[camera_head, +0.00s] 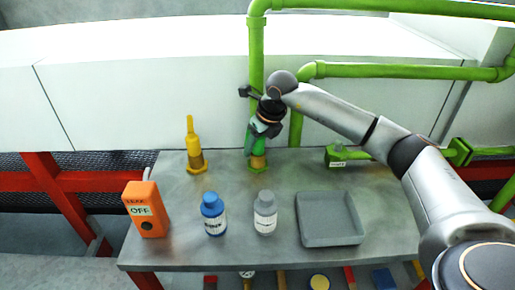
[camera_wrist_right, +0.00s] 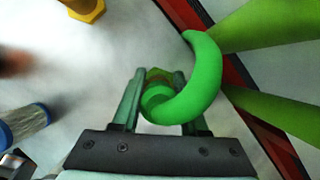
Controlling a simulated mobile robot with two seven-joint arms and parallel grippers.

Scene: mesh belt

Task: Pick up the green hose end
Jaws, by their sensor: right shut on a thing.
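My right gripper (camera_head: 264,128) is above the back middle of the grey table in the head view, pointing down. It is shut on the green hose end (camera_head: 250,141), which is partly hidden behind the fingers. In the right wrist view the hose end (camera_wrist_right: 205,75) is a thick curved green piece between the two fingers (camera_wrist_right: 160,92). A green fitting with a brass-coloured ring (camera_head: 257,166) is directly below it on the table. I cannot tell whether the hose end still touches that fitting. My left gripper is not in view.
A yellow hose end (camera_head: 194,150) stands upright to the left. In front are an orange box marked OFF (camera_head: 147,222), a blue-capped bottle (camera_head: 213,214), a grey-capped bottle (camera_head: 265,213) and a grey tray (camera_head: 331,240). Green pipes (camera_head: 257,55) run behind, and a green valve (camera_head: 340,157) is to the right.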

